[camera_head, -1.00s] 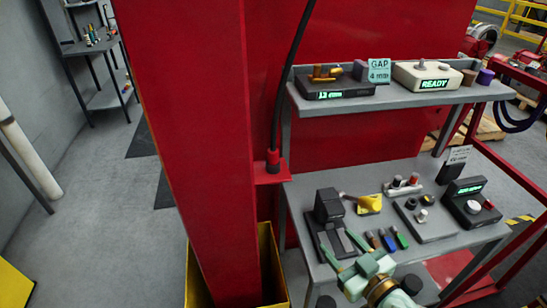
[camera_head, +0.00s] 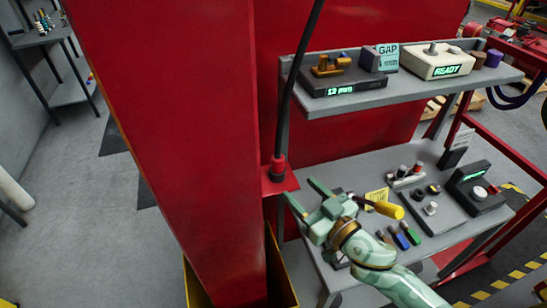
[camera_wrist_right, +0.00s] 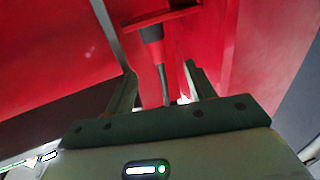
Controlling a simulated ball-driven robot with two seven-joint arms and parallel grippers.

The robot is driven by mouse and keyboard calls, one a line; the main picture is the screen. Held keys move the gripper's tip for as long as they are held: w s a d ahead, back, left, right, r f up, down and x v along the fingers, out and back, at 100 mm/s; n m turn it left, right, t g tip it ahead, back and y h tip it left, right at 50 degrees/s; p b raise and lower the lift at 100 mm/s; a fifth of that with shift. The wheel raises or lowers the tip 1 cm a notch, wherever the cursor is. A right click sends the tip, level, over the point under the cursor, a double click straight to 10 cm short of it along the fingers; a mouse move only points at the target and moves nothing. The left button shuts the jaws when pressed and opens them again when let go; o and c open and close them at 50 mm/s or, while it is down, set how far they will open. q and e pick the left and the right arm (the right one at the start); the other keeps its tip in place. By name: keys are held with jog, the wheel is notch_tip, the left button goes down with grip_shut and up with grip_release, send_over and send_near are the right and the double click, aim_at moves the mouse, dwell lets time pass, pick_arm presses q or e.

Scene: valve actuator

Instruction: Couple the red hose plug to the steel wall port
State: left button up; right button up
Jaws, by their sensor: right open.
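The red hose plug (camera_head: 278,166) stands upright in a small red bracket (camera_head: 283,184) beside the red column, with its black hose (camera_head: 297,75) rising from it. My right gripper (camera_head: 300,191) is open and empty, its fingertips just in front of and below the bracket's right side. In the right wrist view the plug (camera_wrist_right: 151,33) appears dark, beyond and between the two open fingers (camera_wrist_right: 160,72), not touched by either. The hose (camera_wrist_right: 165,85) runs down between them in that picture. I cannot make out the steel wall port. My left gripper is not in view.
A wide red column (camera_head: 170,130) fills the left centre. A grey shelf (camera_head: 400,95) with a READY box (camera_head: 440,62) is above a grey workbench (camera_head: 345,165) with several small tools and devices. A yellow bin (camera_head: 280,262) stands below the bracket.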

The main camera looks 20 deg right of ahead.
aim_at(273, 159)
jog(key=x, duration=0.7)
jog(key=shift+w+f, duration=0.1)
jog(key=shift+w, duration=0.1)
jog(key=x, duration=0.5)
jog(key=shift+w+d+p, duration=0.15)
jog(key=shift+w+p, duration=0.15)
jog(key=shift+w, duration=0.1)
jog(key=shift+s, duration=0.15)
jog(key=shift+c, duration=1.3)
jog(key=c, duration=0.9)
